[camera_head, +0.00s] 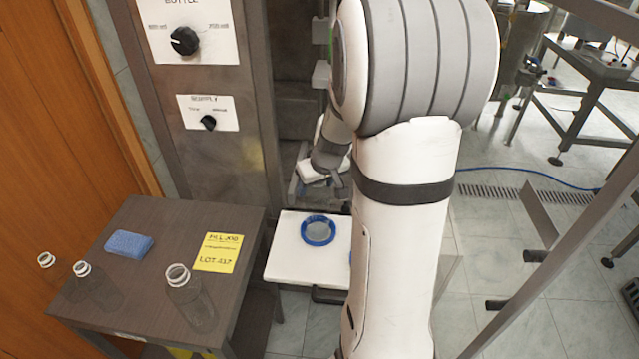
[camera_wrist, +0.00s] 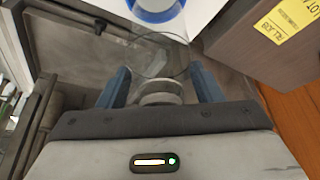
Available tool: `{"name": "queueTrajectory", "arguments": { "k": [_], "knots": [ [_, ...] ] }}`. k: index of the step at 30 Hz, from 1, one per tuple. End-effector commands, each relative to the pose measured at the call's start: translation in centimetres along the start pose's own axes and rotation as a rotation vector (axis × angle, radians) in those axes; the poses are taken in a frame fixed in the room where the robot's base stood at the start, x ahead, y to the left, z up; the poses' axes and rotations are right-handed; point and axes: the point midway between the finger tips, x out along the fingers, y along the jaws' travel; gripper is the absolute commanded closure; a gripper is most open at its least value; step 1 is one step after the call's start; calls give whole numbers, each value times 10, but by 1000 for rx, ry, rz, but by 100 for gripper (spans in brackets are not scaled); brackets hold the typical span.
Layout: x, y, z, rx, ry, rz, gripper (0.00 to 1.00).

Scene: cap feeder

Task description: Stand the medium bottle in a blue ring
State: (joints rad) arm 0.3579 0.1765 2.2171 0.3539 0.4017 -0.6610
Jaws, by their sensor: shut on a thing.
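My gripper (camera_wrist: 161,86) is shut on the neck of a clear bottle (camera_wrist: 160,57), with one blue finger on each side; its size is hard to judge. In the head view my gripper (camera_head: 318,190) is beside the machine column, behind the white board, partly behind my arm; the held bottle is not clear there. A blue ring (camera_head: 319,242) lies on the white board (camera_head: 284,262). It also shows at the top of the wrist view (camera_wrist: 155,15), beyond the bottle. A sliver of a second blue ring (camera_head: 350,258) shows beside my arm.
A blue block (camera_head: 128,244) and yellow label (camera_head: 218,252) lie there. The machine column (camera_head: 225,130) rises behind.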

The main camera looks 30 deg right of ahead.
Motion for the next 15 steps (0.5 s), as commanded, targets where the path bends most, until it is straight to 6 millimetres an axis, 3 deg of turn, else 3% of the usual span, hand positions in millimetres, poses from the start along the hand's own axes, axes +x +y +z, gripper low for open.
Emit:
{"name": "queueTrajectory", "arguments": {
  "k": [9, 10, 15],
  "knots": [
    [3, 0, 1, 0, 1, 1, 73],
    [2, 1, 0, 0, 1, 1, 39],
    [1, 1, 0, 1, 1, 1, 25]
  ]
}}
